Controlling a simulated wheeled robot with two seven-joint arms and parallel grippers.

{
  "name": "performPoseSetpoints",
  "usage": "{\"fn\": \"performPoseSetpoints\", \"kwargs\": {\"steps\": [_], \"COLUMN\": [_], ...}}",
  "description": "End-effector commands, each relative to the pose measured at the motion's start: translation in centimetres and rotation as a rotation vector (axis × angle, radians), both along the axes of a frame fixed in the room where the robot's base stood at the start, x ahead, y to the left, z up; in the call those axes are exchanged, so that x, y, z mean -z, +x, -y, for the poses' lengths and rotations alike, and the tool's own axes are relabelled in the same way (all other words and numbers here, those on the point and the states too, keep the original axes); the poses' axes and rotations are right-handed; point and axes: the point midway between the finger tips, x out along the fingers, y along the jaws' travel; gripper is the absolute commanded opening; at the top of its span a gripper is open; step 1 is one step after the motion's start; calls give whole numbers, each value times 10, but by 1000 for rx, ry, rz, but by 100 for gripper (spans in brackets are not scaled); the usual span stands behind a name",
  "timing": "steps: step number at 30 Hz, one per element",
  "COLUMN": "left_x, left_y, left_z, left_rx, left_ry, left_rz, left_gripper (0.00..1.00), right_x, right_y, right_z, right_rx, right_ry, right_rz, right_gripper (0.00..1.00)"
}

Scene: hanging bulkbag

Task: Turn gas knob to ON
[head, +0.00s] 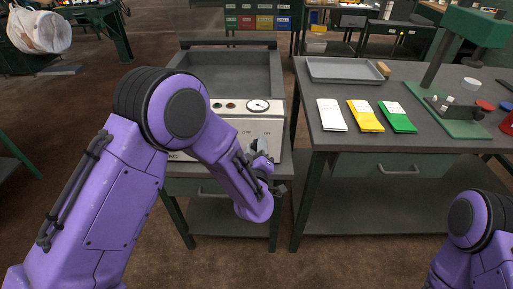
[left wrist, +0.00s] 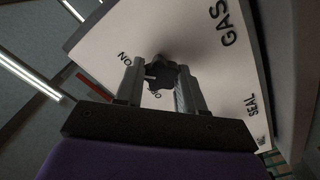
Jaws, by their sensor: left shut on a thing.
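The gas knob (left wrist: 161,74) is a dark lobed knob on the pale control panel (left wrist: 190,30). In the left wrist view the panel shows the words GAS and SEAL, with ON and a partly covered label beside the knob. My left gripper (left wrist: 158,85) is shut on the gas knob, with one finger on each side of it. In the head view my left gripper (head: 262,153) is at the front right of the panel, where the knob is mostly hidden. I cannot tell exactly where the knob points. My right gripper is out of view.
A gauge (head: 258,105) and small lamps sit on the panel above the knob. A grey basin (head: 232,70) lies behind it. The bench on the right holds a grey tray (head: 344,70), white, yellow and green packets (head: 365,115), and a green press (head: 460,60).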

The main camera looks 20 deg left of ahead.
Motion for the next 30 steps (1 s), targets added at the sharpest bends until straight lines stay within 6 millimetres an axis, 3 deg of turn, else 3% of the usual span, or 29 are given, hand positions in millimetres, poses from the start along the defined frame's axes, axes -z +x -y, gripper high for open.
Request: {"fn": "performPoseSetpoints", "kwargs": {"steps": [1,3,13,24,30], "left_x": [1,1,1,2,1], "left_y": [0,0,-5,-82,-101], "left_z": [0,0,2,24,29], "left_rx": [1,1,2,4,3], "left_ry": [2,2,0,3,2], "left_rz": [-2,-2,-2,-3,-2], "left_gripper": [48,64,64,64,64], "right_x": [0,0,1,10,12], "right_y": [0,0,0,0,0], "right_z": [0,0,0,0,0], "right_rx": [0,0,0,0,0], "right_ry": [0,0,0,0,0], "right_rz": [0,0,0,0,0], "right_gripper": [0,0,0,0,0]}}
